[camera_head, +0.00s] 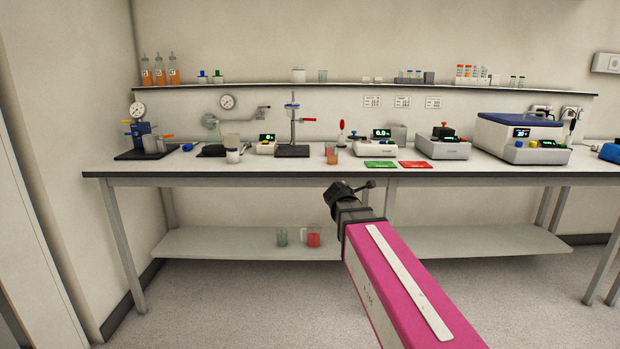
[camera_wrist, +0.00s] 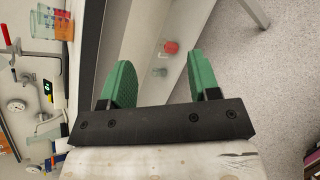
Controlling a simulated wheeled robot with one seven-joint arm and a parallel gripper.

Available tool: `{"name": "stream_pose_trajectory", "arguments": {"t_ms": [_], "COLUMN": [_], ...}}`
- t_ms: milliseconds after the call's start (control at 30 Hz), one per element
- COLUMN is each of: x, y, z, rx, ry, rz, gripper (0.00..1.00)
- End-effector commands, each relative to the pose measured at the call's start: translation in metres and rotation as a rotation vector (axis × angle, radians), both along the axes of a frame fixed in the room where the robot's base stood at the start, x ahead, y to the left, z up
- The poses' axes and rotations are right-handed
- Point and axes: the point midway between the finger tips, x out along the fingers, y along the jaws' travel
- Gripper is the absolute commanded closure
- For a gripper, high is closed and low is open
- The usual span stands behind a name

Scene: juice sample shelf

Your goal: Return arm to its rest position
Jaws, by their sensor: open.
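My gripper (camera_wrist: 158,68) is open and empty in the wrist view, its two green fingers well apart. In the head view the dark end of my arm (camera_head: 350,192) shows just below and in front of the bench edge, apart from it; the fingers cannot be made out there. A beaker with red liquid (camera_head: 313,236) and a clear beaker (camera_head: 282,237) stand upright on the lower shelf (camera_head: 210,243). The red one also shows between the fingers in the wrist view (camera_wrist: 171,47), farther off.
The bench (camera_head: 110,174) carries small orange beakers (camera_head: 332,156), a stand (camera_head: 293,130), a green mat (camera_head: 380,164), a red mat (camera_head: 415,164) and several instruments. A wall shelf (camera_head: 240,85) holds bottles. The floor (camera_head: 230,300) in front is clear.

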Motion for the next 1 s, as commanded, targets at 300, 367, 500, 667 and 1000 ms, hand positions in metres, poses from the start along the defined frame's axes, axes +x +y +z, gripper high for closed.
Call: {"name": "stream_pose_trajectory", "arguments": {"t_ms": [300, 367, 500, 667, 1000], "x": [-0.097, -0.119, -0.171, -0.216, -0.239], "y": [-0.048, -0.051, -0.053, -0.048, -0.043], "z": [-0.161, -0.186, -0.236, -0.270, -0.285], "rx": [0.748, 0.865, 1.090, 1.235, 1.295], "ry": [0.153, 0.178, 0.227, 0.260, 0.271], "rz": [-0.636, -0.784, -1.142, -1.478, -1.679], "gripper": [0.44, 0.44, 0.44, 0.44, 0.44]}}
